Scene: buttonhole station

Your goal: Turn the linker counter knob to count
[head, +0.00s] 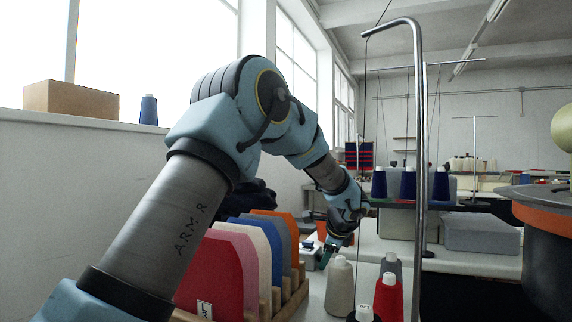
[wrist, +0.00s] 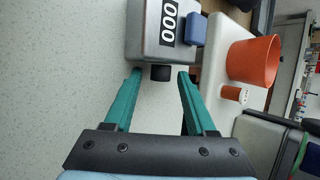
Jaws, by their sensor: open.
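The linker counter is a grey box (wrist: 150,38) with a black label reading 000, at the top middle of the wrist view. A short black knob (wrist: 161,73) sticks out from its near face. My gripper (wrist: 158,78) is open, with its two green fingers apart on either side of the knob. I see a gap between the knob and each finger. In the head view my gripper (head: 326,258) is small at the end of my arm, beside a pale box (head: 309,257) that is partly hidden. The knob cannot be made out there.
In the wrist view, a blue block (wrist: 195,30) sits beside the counter, with an orange pot (wrist: 253,60) and an orange-and-white spool (wrist: 234,94) to the right. In the head view, coloured panels (head: 240,262) stand in a wooden rack, near thread cones (head: 340,287) and a metal pole (head: 421,150).

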